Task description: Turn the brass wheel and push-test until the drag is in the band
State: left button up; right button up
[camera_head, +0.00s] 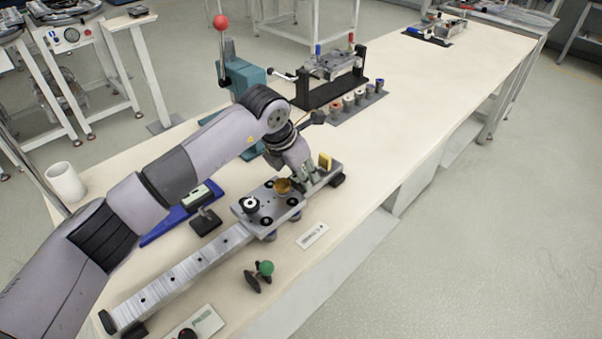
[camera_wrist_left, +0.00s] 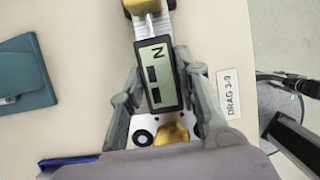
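The brass wheel (camera_head: 283,186) sits on top of a flat grey carriage (camera_head: 262,221) on a long metal rail (camera_head: 185,270). In the left wrist view, the brass wheel (camera_wrist_left: 172,134) shows just behind a dark handheld gauge (camera_wrist_left: 180,92) with a display reading N and dark bars I cannot read surely. My left gripper (camera_head: 310,175) is beyond the wheel, near the rail's far end. Its fingers (camera_wrist_left: 160,70) lie against both sides of the gauge. The gauge's thin rod points toward a yellow block (camera_head: 325,161) at the rail's end. My right gripper is out of view.
A label (camera_wrist_left: 229,95) reads DRAG 3-9. A teal press (camera_head: 240,72) stands behind.

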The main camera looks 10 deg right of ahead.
pick_arm(q)
jog(key=o, duration=0.4)
jog(key=shift+o, duration=0.2)
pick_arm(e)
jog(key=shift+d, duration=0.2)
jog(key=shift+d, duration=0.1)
pick_arm(q)
jog(key=shift+a, duration=0.1)
jog(key=v, duration=1.2)
jog(key=shift+r, duration=0.1)
